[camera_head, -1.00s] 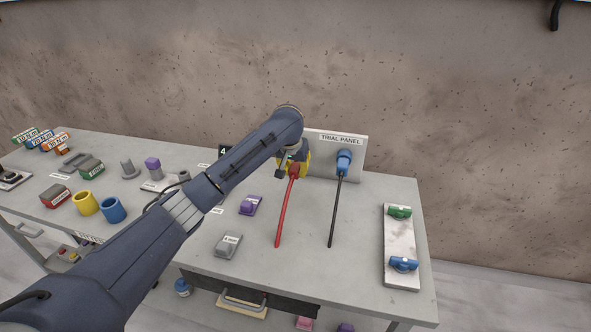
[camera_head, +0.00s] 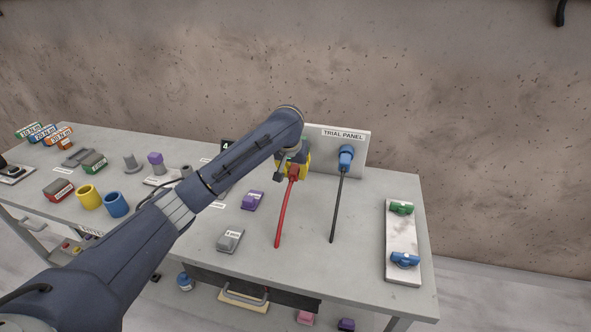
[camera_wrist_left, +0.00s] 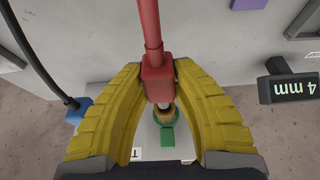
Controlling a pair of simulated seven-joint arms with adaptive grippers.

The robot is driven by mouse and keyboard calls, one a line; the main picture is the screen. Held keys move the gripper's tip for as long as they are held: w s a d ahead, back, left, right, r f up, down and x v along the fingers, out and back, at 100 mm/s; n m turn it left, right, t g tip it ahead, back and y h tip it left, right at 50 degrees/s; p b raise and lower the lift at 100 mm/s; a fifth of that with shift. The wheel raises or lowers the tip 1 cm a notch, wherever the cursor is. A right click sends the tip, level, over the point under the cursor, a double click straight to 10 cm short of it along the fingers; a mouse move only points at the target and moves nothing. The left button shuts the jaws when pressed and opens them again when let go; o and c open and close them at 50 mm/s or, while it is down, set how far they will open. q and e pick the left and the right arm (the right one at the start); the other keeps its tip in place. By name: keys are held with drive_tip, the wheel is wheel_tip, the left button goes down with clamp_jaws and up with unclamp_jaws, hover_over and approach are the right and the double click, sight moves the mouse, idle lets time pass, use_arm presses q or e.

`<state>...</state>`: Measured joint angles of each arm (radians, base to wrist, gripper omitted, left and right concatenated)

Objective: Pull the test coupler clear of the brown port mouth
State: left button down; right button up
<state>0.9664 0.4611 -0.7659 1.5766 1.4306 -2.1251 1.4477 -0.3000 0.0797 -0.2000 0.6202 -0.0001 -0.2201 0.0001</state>
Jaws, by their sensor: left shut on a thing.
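The test coupler is a red block (camera_wrist_left: 157,78) with a red cable (camera_head: 282,212) running from it down over the bench. My left gripper (camera_wrist_left: 160,73) has its yellow fingers shut on the red block, one on each side. A short pale metal nose (camera_wrist_left: 163,105) shows beyond the block, in line with the brown port mouth (camera_wrist_left: 165,115), which has green behind it. I cannot tell whether the nose's end is inside the mouth. In the head view my left arm hides most of the port and part of the panel. My right gripper is not in view.
The trial panel (camera_head: 361,142) stands at the bench's back edge. A blue coupler (camera_head: 346,157) with a black cable (camera_head: 337,212) sits on it, right of my gripper. A "4 mm" sign (camera_wrist_left: 292,86) stands close on the other side. A plate with green and blue parts (camera_head: 402,236) lies at right.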

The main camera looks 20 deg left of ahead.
sight(293, 173)
use_arm(q)
drive_tip(key=shift+s, duration=0.2)
idle(0.4)
drive_tip(key=shift+s+r, duration=1.45)
drive_tip(key=shift+r, duration=0.05)
drive_tip(key=shift+d, duration=0.1)
